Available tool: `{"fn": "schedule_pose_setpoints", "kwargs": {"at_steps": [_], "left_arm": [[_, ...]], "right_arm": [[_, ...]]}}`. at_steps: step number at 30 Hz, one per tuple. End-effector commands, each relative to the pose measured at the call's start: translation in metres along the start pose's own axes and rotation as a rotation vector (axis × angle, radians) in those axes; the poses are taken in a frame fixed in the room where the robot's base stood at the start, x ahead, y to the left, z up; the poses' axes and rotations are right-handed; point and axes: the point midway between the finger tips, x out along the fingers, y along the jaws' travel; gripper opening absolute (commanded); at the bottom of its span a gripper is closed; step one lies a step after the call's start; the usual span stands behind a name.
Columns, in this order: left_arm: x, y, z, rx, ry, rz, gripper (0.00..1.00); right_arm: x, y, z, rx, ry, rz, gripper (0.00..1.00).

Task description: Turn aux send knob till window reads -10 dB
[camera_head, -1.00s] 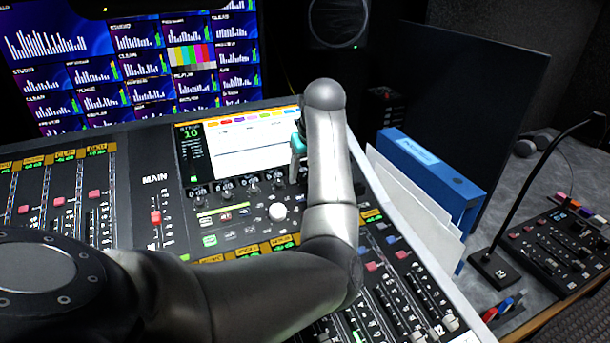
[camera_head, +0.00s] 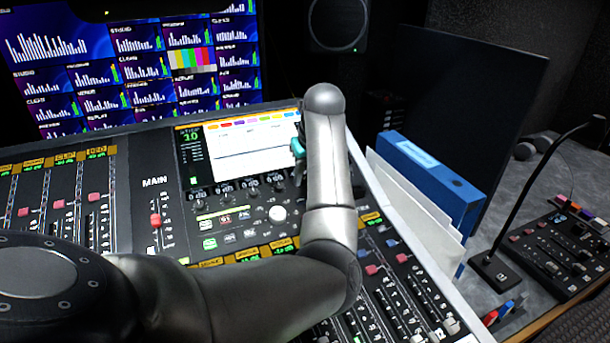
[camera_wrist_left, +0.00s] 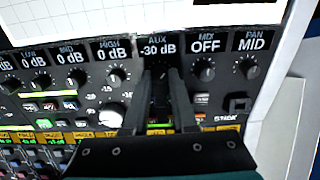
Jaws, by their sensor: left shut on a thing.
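The aux window (camera_wrist_left: 158,47) reads -30 dB in the left wrist view. The aux send knob (camera_wrist_left: 160,73) sits just below it, mostly covered by my fingers. My left gripper (camera_wrist_left: 161,78) is shut on this knob, one dark finger on each side. In the head view my left gripper (camera_head: 298,172) shows only in part, with a teal piece beside my forearm. My forearm hides the aux window and knob there. My right gripper is in neither view.
A mix knob (camera_wrist_left: 204,71) and a pan knob (camera_wrist_left: 248,68) stand close to the right. A high knob (camera_wrist_left: 115,77) and a larger white knob (camera_wrist_left: 112,114) are to the left. The console screen (camera_head: 250,142) lies above. A blue binder (camera_head: 428,175) stands beyond the console's right edge.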

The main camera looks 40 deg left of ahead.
Motion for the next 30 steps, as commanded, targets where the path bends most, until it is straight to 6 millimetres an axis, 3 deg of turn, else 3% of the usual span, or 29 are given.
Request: {"fn": "schedule_pose_setpoints", "kwargs": {"at_steps": [7,18,28,29,30], "left_arm": [[-0.001,0.000,0.000,0.023,0.001,0.000,0.00],[-0.001,-0.001,0.000,0.228,0.000,0.002,0.00],[0.000,0.000,0.000,0.239,-0.001,0.002,0.00],[0.000,0.000,0.000,0.238,-0.001,0.002,0.29],[0.000,0.000,0.000,0.238,-0.001,0.003,0.33]], "right_arm": [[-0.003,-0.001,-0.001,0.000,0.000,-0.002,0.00],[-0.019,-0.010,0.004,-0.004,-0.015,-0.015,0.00],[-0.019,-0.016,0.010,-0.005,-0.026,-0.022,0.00],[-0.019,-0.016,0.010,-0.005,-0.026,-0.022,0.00],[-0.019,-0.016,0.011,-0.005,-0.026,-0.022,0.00]]}}
